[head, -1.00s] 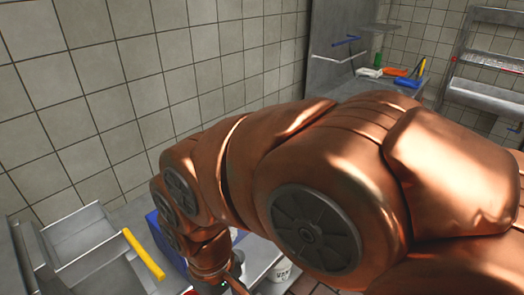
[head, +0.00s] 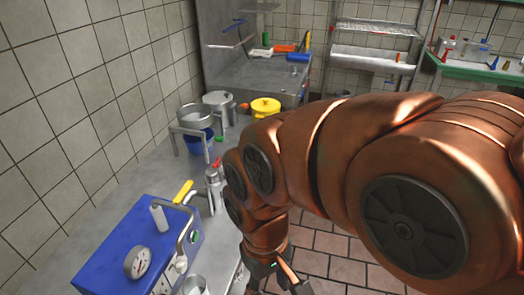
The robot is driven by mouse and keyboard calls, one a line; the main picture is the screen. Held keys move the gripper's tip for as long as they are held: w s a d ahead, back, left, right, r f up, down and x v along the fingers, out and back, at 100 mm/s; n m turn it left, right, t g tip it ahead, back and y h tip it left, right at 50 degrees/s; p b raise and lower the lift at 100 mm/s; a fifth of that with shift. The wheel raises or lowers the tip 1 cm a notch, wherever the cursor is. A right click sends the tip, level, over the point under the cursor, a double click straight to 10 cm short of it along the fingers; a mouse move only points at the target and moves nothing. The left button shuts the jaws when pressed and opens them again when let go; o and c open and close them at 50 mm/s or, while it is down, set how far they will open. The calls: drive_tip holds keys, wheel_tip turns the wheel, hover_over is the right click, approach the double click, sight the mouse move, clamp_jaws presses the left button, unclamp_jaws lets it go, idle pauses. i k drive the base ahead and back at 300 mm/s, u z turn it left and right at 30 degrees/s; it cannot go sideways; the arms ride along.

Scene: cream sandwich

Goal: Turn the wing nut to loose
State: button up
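I cannot make out a wing nut in the head view. A blue machine (head: 115,245) stands on the steel counter at the lower left, with a round gauge (head: 138,262), a bent metal pipe and a white cylinder (head: 159,217) on it. A yellow handle (head: 183,191) shows just behind it. My copper arm crosses the right half of the view. My gripper (head: 275,284) is at the bottom edge, right of the blue machine and apart from it. Its fingers are cut off by the frame, so its opening is unclear.
Further along the counter (head: 130,195) are a steel pot over a blue container (head: 201,143), another lidded pot (head: 219,104) and a yellow-lidded pot (head: 265,108). A tiled wall bounds the left. Brown floor tiles (head: 345,240) lie right of my gripper. Shelves stand at the back.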

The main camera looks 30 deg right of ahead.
sight(216, 165)
drive_tip(key=u, duration=0.15)
drive_tip(key=k, duration=1.15)
drive_tip(key=z, duration=0.55)
drive_tip(key=i, duration=1.2)
drive_tip(key=u, duration=0.8)
drive_tip(key=i, duration=0.3)
drive_tip(key=u, duration=0.25)
